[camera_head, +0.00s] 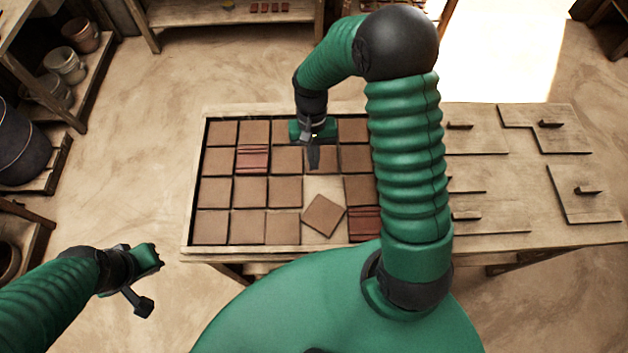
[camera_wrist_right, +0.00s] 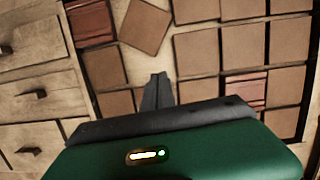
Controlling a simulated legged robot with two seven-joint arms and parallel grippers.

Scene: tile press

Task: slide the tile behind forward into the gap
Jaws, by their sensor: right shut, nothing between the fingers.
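The frame of square brown tiles (camera_head: 192,200) lies on the table. The gap (camera_head: 322,184) shows as a pale bare patch in the fourth column, also seen in the wrist view (camera_wrist_right: 138,66). The tile behind the gap (camera_head: 329,160) sits in the second row from the back, partly hidden by my right gripper (camera_head: 314,165). That gripper points down at this tile, shut and empty; I cannot tell whether it touches. Its closed fingers (camera_wrist_right: 160,82) show in the wrist view. My left gripper (camera_head: 150,281) is open and empty, off the table at front left.
A loose tile (camera_head: 323,216) lies twisted in front of the gap; it also shows in the wrist view (camera_wrist_right: 145,26). Ridged red tiles (camera_head: 252,159) sit among the plain ones. Wooden panels with handles (camera_head: 545,124) cover the table's right. Pots stand on shelves (camera_head: 66,64) at left.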

